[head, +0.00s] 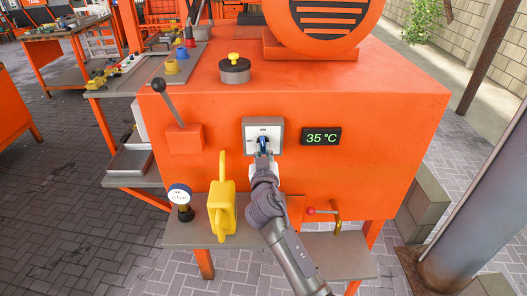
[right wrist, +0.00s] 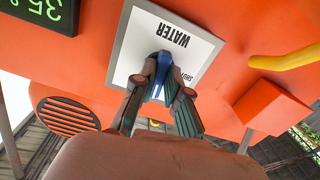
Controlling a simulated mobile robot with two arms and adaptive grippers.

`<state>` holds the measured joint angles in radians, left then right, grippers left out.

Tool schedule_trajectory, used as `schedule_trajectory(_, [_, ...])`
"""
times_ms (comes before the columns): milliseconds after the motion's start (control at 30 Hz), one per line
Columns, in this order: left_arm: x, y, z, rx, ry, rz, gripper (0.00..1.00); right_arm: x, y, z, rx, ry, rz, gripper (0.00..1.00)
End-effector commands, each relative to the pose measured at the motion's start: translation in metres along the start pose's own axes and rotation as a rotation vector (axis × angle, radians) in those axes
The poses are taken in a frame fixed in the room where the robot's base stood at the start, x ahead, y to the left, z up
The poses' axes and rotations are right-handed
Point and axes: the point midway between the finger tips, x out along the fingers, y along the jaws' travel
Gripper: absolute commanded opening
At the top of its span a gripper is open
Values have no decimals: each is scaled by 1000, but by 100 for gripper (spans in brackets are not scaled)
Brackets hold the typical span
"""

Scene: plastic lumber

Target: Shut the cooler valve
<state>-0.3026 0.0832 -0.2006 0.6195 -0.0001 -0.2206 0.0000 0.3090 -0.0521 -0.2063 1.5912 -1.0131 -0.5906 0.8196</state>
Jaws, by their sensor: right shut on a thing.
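The cooler valve is a blue handle (head: 263,141) on a white square panel (head: 276,124) on the front of the orange machine. In the right wrist view the panel (right wrist: 200,32) reads WATER, upside down, with a small SHUT mark to the right of the handle (right wrist: 163,68). My right gripper (head: 263,154) is at the panel, its fingers closed on the blue handle from both sides. The fingers hide part of the handle, so I cannot tell its exact angle. My left gripper is not in view.
A green display (head: 321,137) reading 35 °C is right of the panel. A black lever (head: 165,97) on an orange block is left. A grey post (head: 470,220) stands right.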

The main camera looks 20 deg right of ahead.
Motion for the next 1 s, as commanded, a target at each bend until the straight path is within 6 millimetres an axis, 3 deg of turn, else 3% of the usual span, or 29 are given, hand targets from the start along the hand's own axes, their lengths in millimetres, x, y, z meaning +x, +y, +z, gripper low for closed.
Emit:
schedule_trajectory(367, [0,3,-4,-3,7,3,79,0,0,0,-106,1,0,0])
schedule_trajectory(1000, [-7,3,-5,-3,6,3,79,0,2,-2,-680,0,1,0])
